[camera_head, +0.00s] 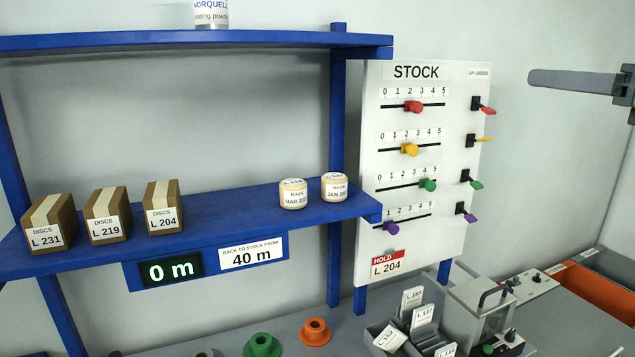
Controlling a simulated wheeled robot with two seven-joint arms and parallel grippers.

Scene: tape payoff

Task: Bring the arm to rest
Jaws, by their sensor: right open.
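My right gripper (545,78) reaches in from the right edge at the top right. It is seen nearly side-on as a long grey finger pointing left. It is open, holds nothing, and hangs apart from the white STOCK board (366,185) to its left. The wrist of that arm is cut off by the picture's edge. My left gripper is not in view.
A blue shelf (230,225) bears several brown DISCS boxes (107,215) and two cream jars (293,194). Green (262,345) and orange (316,332) spools stand below. A grey card box (377,325) and a handled machine (480,310) stand lower right. Bare wall surrounds my right gripper.

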